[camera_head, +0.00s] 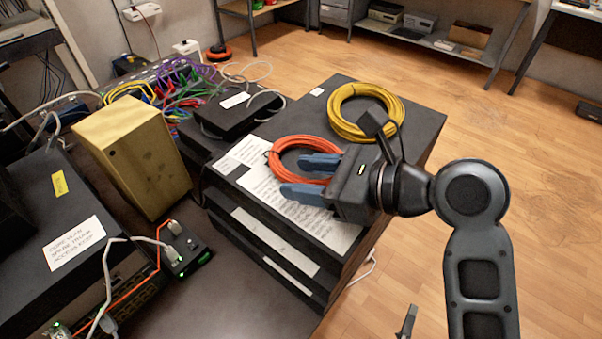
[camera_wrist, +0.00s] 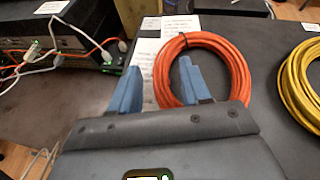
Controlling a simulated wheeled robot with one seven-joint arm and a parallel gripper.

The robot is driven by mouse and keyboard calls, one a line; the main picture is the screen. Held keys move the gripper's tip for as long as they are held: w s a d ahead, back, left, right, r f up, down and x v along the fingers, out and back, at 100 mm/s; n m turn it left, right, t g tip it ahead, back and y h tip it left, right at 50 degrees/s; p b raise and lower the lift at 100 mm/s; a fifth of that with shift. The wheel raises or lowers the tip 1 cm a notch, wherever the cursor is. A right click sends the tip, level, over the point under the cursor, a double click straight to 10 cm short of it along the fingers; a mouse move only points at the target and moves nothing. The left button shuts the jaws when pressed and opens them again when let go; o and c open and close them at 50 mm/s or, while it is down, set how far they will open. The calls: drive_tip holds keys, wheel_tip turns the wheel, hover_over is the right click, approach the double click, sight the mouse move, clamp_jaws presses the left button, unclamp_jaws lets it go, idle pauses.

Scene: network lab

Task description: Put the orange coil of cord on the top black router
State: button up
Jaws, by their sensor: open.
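The orange coil of cord (camera_head: 275,160) lies flat on the top of a black stack of boxes (camera_head: 415,118), partly over white paper labels. My gripper (camera_head: 295,176) is open just over it. In the wrist view the orange coil (camera_wrist: 238,70) shows between and beyond my fingers (camera_wrist: 159,66). One finger is over the ring's opening and the other is outside its left side, with the cord's left side between them. Contact cannot be told. Black router-like units stand at left (camera_head: 35,190), with a white label and cables; which is the top router is unclear.
A yellow coil (camera_head: 345,125) lies beside the orange one. A yellow box (camera_head: 130,160) stands between the stack and the left unit. A small black box (camera_head: 237,115) and tangled coloured cables (camera_head: 165,80) lie behind. The dark table front (camera_head: 225,295) is clear.

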drive_tip(key=p+v, duration=0.1)
drive_tip(key=v, duration=0.9)
drive_tip(key=shift+s+d+r, duration=0.1)
drive_tip(key=shift+s+d, duration=0.15)
drive_tip(key=shift+d, duration=0.05)
